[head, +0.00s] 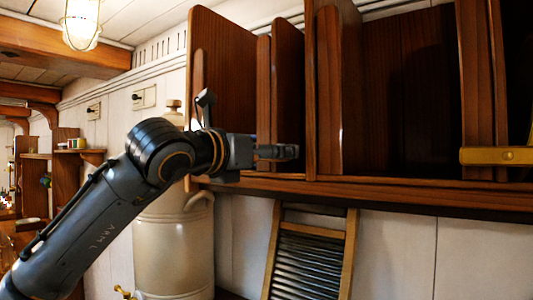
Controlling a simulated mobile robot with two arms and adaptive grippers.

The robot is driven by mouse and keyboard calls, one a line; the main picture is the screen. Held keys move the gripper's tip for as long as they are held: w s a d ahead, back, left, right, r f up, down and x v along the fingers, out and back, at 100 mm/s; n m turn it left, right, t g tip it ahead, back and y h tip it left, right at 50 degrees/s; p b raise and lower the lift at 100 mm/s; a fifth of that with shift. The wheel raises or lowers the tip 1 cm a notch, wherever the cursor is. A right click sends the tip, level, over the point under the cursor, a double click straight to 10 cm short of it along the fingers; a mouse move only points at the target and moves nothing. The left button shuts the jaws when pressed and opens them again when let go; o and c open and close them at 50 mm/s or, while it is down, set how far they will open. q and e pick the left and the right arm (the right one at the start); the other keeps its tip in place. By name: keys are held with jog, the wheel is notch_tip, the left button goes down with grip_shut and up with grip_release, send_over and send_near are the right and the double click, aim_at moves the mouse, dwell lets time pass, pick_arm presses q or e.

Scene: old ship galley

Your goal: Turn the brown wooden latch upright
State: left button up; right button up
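A level golden-yellow bar (485,156) with a round pin lies across a dark wooden post at the right edge of the head view. It is the only latch-like piece I see; its colour is more yellow than brown, and I cannot tell whether it is the named latch. Its right end is cut off by the picture edge. My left gripper (290,152) points right in front of the wooden shelf unit, well to the left of the bar and apart from it. Its fingers are seen side-on and small, so their opening is unclear. My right gripper is out of view.
The brown shelf unit (370,192) has upright dividers and a front ledge close to my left gripper. Below it are a washboard (310,262) and a cream urn (172,250). A caged lamp (82,25) hangs upper left. The compartment (410,90) left of the bar looks empty.

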pick_arm(q)
jog(key=shift+f+n+b, duration=0.15)
jog(key=shift+n+b, duration=0.15)
jog(key=shift+b, duration=0.25)
jog(key=n+b, duration=0.5)
jog(key=b, duration=0.2)
jog(key=shift+a+n, duration=0.15)
jog(key=shift+n, duration=0.15)
jog(key=shift+n+b, duration=0.7)
jog(key=shift+n, duration=0.2)
jog(key=n+b, duration=0.3)
jog(key=n, duration=0.2)
jog(key=shift+w+a+f+b, duration=0.1)
jog(key=shift+b, duration=0.25)
jog(key=n+b, duration=0.2)
jog(key=n, duration=0.2)
jog(key=shift+n, duration=0.3)
jog(key=o, duration=0.8)
jog(key=shift+w, duration=0.1)
